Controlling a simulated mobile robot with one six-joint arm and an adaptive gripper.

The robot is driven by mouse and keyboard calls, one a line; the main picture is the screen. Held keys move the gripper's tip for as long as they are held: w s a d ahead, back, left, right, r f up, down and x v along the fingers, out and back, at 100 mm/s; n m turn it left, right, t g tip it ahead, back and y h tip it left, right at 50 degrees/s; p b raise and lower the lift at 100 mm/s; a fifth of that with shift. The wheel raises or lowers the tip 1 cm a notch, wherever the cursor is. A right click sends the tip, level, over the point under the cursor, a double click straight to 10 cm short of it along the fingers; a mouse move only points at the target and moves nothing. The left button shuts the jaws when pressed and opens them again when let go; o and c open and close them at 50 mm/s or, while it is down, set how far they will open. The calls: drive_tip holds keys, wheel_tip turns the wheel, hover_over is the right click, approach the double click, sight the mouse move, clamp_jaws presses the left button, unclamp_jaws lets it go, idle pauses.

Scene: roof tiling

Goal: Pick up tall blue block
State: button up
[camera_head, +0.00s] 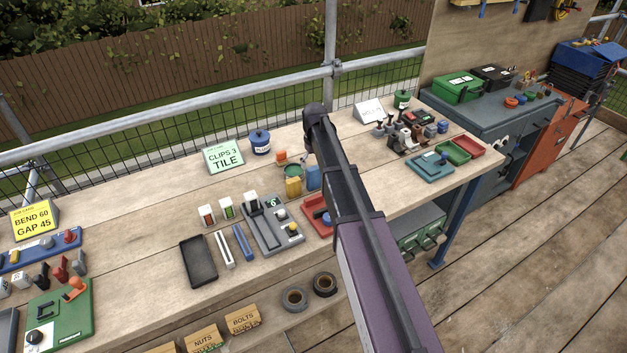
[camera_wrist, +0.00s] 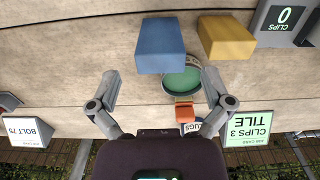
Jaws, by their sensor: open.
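The tall blue block (camera_head: 313,177) stands on the wooden bench, partly hidden by my arm in the head view. In the wrist view the blue block (camera_wrist: 160,48) is at the top centre, beyond my fingertips. My gripper (camera_wrist: 160,85) is open and empty, with its two fingers spread wide to either side. The block lies ahead of the gap, not between the fingers. In the head view my arm hides most of the gripper.
A yellow block (camera_wrist: 226,37) stands beside the blue one. A green round tin (camera_wrist: 180,78) and an orange piece (camera_wrist: 185,113) are close by. A red tray (camera_head: 316,216) lies in front. The "CLIPS 3 TILE" card (camera_head: 224,156) and blue pot (camera_head: 261,142) stand behind left.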

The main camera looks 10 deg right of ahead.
sight(314, 168)
drive_tip(key=f+b, duration=0.3)
drive_tip(key=shift+w+a+f, duration=0.1)
drive_tip(key=shift+w+f, duration=0.1)
drive_tip(key=shift+w, duration=0.05)
drive_tip(key=shift+f+b, duration=0.9)
drive_tip(key=shift+b, duration=0.2)
drive_tip(key=c, duration=1.1)
